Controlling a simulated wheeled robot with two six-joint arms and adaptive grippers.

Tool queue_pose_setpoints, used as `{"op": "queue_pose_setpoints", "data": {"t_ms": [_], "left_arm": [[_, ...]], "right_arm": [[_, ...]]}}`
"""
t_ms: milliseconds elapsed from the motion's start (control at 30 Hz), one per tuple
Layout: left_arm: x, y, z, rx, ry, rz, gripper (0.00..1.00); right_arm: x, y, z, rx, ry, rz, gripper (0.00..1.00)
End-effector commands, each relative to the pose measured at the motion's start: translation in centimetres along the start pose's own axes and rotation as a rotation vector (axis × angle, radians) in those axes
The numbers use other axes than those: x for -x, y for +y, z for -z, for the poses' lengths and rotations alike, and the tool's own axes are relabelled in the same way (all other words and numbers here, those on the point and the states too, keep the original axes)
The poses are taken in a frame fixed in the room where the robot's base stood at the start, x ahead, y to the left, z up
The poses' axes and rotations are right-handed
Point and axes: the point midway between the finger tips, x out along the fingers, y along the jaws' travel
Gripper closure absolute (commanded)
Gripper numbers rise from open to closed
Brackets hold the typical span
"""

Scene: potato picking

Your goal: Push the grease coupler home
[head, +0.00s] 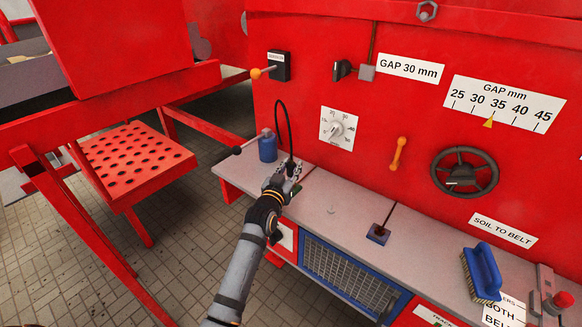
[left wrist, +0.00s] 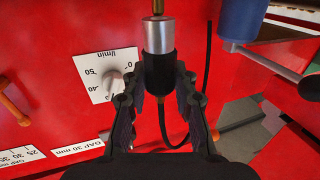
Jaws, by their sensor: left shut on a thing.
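My left gripper (head: 287,177) is over the left end of the grey ledge, beside the red panel. In the left wrist view my left gripper (left wrist: 158,92) is shut on the coupler's black body (left wrist: 158,73). The coupler has a silver sleeve (left wrist: 158,36) beyond the fingertips. A narrow brass-coloured piece (left wrist: 157,7) meets the sleeve's far end, cut by the frame edge; I cannot tell how deep it sits. A black hose (head: 289,128) arches down toward my gripper, and its loop (left wrist: 183,142) shows behind the fingers. My right gripper is not in view.
A blue canister (head: 267,146) stands on the ledge (head: 335,196), left of my gripper. The panel carries a dial (head: 337,129), an orange handle (head: 397,153) and a handwheel (head: 464,172). A blue brush (head: 482,272) lies at the right.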

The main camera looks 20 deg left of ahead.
Motion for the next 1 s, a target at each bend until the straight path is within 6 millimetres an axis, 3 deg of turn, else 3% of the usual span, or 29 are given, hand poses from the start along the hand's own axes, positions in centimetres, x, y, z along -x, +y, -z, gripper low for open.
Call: {"op": "queue_pose_setpoints", "data": {"t_ms": [767,800,1000], "left_arm": [[0.0,0.0,-1.9,0.000,0.001,0.000,1.00],[0.0,0.0,-1.9,0.000,0.000,0.000,0.70],[0.0,0.0,-1.9,0.000,0.000,0.000,0.47]], "right_arm": [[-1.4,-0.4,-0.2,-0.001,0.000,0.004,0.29],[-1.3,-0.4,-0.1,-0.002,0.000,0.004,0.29],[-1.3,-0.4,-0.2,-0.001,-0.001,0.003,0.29]]}}
